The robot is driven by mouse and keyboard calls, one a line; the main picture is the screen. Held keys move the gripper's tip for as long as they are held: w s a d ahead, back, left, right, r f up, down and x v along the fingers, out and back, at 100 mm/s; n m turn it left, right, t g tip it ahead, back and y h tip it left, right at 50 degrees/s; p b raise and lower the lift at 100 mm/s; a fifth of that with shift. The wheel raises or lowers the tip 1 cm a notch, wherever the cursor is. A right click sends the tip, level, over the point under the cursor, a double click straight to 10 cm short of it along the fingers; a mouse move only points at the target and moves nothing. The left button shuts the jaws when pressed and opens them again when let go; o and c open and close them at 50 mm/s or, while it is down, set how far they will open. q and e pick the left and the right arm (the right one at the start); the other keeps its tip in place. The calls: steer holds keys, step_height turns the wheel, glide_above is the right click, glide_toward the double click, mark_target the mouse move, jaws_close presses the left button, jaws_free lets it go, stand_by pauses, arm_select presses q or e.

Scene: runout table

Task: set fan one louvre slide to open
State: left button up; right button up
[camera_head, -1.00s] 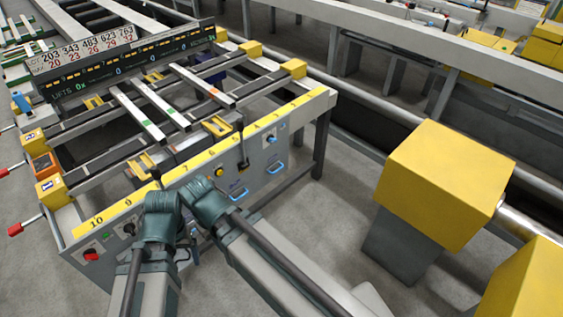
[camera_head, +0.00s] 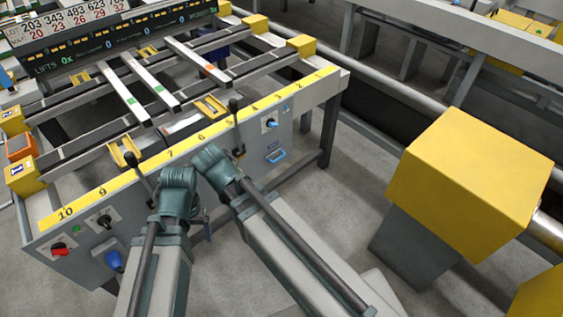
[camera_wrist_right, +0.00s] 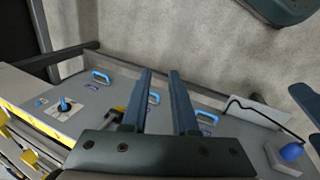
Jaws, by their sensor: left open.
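Several blue handles sit on the grey front panel of the table. One shows in the head view (camera_head: 275,155), and in the right wrist view there is a left one (camera_wrist_right: 102,76), a middle one (camera_wrist_right: 154,98) and a right one (camera_wrist_right: 207,130). Their labels are too small to read, so I cannot tell which is the fan one louvre slide. My right gripper (camera_wrist_right: 160,75) is open, fingers apart, with the middle handle showing between them; contact is unclear. My left gripper (camera_wrist_right: 302,115) is open at the right edge of that view. In the head view my arms hide part of the panel.
The panel also carries a blue knob (camera_head: 270,123), a red knob (camera_head: 59,248), a blue cap (camera_head: 114,260) and black levers (camera_head: 235,127). A yellow numbered strip (camera_head: 85,203) runs along its top. A yellow block (camera_head: 475,175) stands right; grey floor (camera_head: 345,205) lies between.

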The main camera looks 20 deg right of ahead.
arm_select(q)
step_height(320, 180, down, 41)
steer(key=b, duration=4)
steer(key=shift+w+d, duration=0.4)
steer(key=shift+d, duration=0.05)
arm_select(e)
steer(key=w+d+f+n+t+h, duration=0.4)
steer(key=w+d+f, duration=0.3)
steer(key=w+f, duration=0.5)
steer(key=w+d+f+n+t+h, duration=0.4)
steer(key=w+d+f, duration=0.3)
steer(key=w+f, duration=0.5)
steer(key=shift+w+f+n+h, duration=0.2)
steer(key=shift+f+n+h, duration=0.1)
steer(key=shift+f+n, duration=0.35)
arm_select(q)
steer(key=shift+f, duration=0.1)
arm_select(e)
steer(key=shift+r, duration=0.1)
